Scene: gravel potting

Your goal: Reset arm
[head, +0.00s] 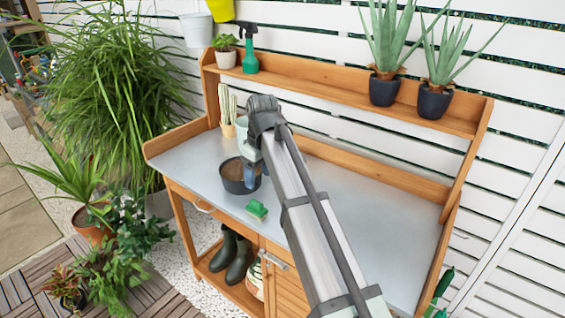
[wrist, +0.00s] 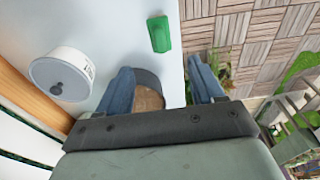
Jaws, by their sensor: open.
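My gripper (head: 250,170) is above the left part of the potting bench, over a dark round pot (head: 233,180) holding brown material. In the wrist view, my two blue fingers (wrist: 160,66) are spread apart with nothing held between them. The dark pot (wrist: 148,78) shows below and between them, partly hidden by the left finger and the gripper body. The right finger appears past the bench edge. My arm covers part of the bench's middle in the head view.
The shelf holds two aloe plants (head: 384,88), a small plant (head: 226,58) and a spray bottle (head: 249,62). The metal top (head: 390,210) is clear at right.

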